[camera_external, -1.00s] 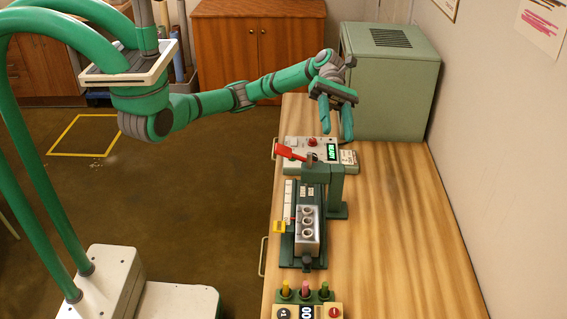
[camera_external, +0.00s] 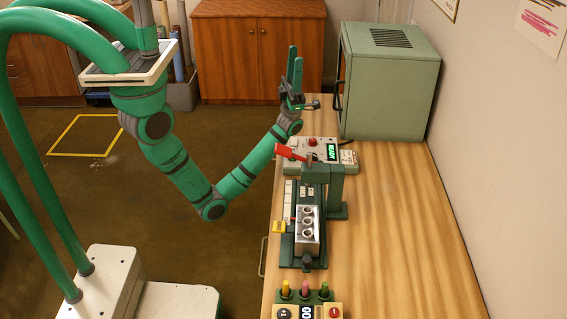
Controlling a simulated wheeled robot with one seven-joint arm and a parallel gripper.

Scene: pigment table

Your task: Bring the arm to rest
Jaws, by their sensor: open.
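My gripper (camera_external: 294,62) is at the end of my green arm (camera_external: 212,200), above the far left edge of the table. Its two green fingers point upward and look empty. They overlap closely from this angle, with a narrow gap between them. The arm dips at the elbow to the left of the table edge, then rises to the wrist. The gripper is apart from the devices on the table.
A wooden table (camera_external: 400,230) bears a press device with a red lever (camera_external: 290,152), a control box with a lit READY display (camera_external: 331,151), and a metal block with round wells (camera_external: 307,232). Colored vials (camera_external: 304,289) stand in front. A green cabinet (camera_external: 388,95) stands behind. The table's right side is clear.

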